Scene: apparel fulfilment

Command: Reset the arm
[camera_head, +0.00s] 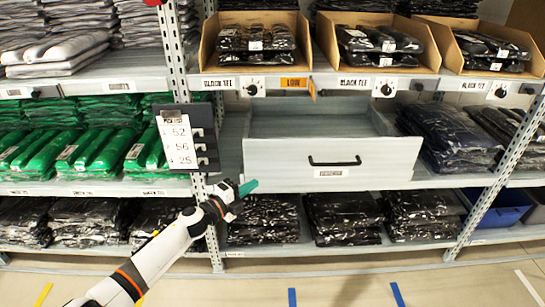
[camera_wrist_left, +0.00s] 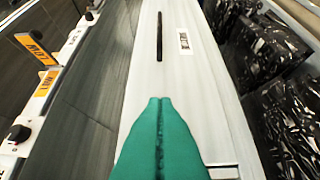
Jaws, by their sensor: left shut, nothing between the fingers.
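My left gripper (camera_head: 252,186) is the green-fingered one at the end of the white arm, in front of the lower left part of the grey drawer front (camera_head: 270,158). In the left wrist view its two green fingers (camera_wrist_left: 160,104) are pressed together with nothing between them. The drawer is pulled out and its inside looks empty. Its black handle (camera_head: 335,162) is to the right of the gripper and apart from it; it also shows in the left wrist view (camera_wrist_left: 159,38). My right gripper is in neither view.
A pick list board (camera_head: 182,143) hangs on the left shelf post, just above my left arm. Bagged black garments (camera_head: 343,215) fill the shelf below the drawer. Green bagged garments (camera_head: 100,150) lie left. The floor aisle in front is clear.

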